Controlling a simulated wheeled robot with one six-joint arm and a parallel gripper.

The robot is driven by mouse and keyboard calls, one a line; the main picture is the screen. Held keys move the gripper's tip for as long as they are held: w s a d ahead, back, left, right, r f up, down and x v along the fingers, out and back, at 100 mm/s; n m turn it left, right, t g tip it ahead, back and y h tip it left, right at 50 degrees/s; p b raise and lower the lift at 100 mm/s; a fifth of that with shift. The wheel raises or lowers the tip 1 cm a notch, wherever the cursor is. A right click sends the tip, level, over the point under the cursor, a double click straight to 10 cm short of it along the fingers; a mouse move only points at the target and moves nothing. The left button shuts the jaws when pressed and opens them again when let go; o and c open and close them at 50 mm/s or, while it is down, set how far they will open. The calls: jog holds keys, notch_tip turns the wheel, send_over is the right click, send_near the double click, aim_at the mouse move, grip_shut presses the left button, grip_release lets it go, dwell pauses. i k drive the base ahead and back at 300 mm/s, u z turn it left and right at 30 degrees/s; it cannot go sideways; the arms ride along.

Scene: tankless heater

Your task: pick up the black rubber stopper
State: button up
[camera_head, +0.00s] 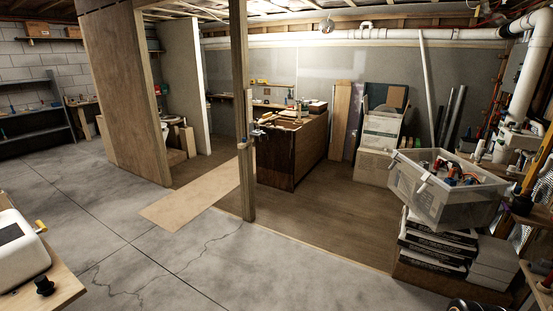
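A small black object, which looks like the black rubber stopper (43,286), stands on the wooden tabletop (66,297) at the lower left. It has a wider top and a wider base, and nothing covers it. My gripper is not in this view, so where it is relative to the stopper does not show.
A white rounded appliance (20,258) with a yellow part (41,226) stands beside the stopper. Concrete floor (150,240) is open to the right. A wooden post (242,120) rises mid-view. A clear bin (440,195) of parts sits on stacked boxes (430,245) at right.

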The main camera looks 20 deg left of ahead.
aim_at(45, 287)
jog(key=u, duration=0.75)
jog(key=i, duration=1)
jog(key=u, duration=2.1)
jog(key=i, duration=1.3)
jog(key=u, duration=0.75)
jog(key=i, duration=0.45)
jog(key=u, duration=0.05)
